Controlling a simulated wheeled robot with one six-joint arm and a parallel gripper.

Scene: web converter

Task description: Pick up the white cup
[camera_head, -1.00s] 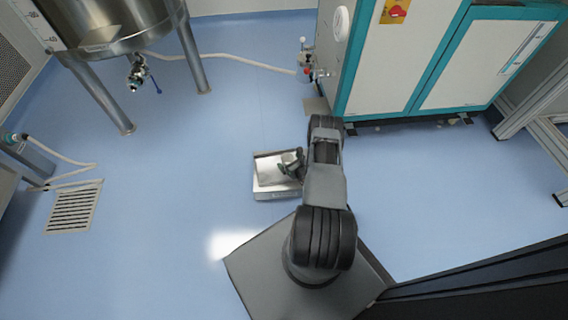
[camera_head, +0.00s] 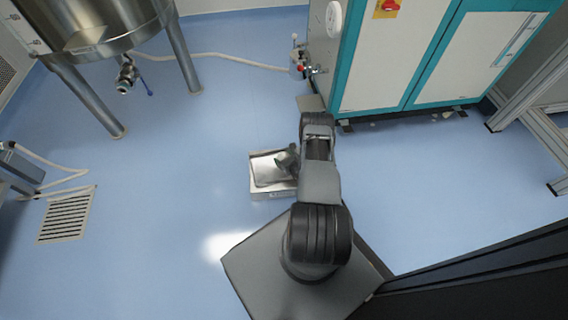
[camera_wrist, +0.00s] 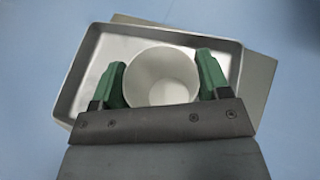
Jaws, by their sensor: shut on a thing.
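The white cup (camera_wrist: 161,78) is between the two green fingers of my gripper (camera_wrist: 160,85) in the wrist view, its open mouth facing the camera. The fingers press on it from left and right, and my gripper is shut on it. Behind the cup is a shallow metal tray (camera_wrist: 84,78). In the head view the tray (camera_head: 266,176) is in front of my base, and my arm hides most of my gripper and the cup. I cannot tell whether the cup touches the tray.
The tray rests on a grey block (camera_wrist: 262,75). A steel tank on legs (camera_head: 95,95) stands at back left. A white and teal cabinet (camera_head: 385,70) stands at back right. A floor grate (camera_head: 66,214) lies at left. Blue floor around the tray is clear.

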